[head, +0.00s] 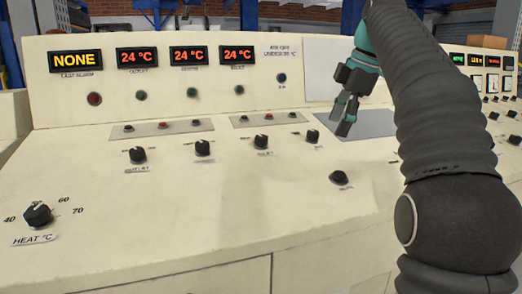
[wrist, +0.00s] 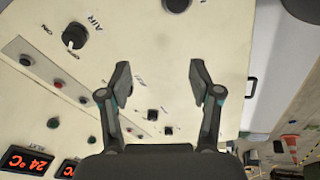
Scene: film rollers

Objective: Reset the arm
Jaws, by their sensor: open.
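My gripper (head: 345,120) hangs over the right part of the cream control console (head: 200,215), beside a grey panel, with my dark arm coming in from the right. In the wrist view my gripper (wrist: 160,78) shows two fingers spread apart with nothing between them. The console face lies beyond the fingers. A black knob marked AIR (wrist: 74,36) is to the left of the fingers, apart from them. Whether the fingers touch the console in the head view is hard to tell, but they look clear of it.
A HEAT knob (head: 38,215) sits at the front left. Several black knobs, such as one at the middle (head: 203,147), stand out of the sloping console. An alarm display (head: 75,60) reads NONE; three temperature displays (head: 137,56) read 24 °C. More displays stand at the far right.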

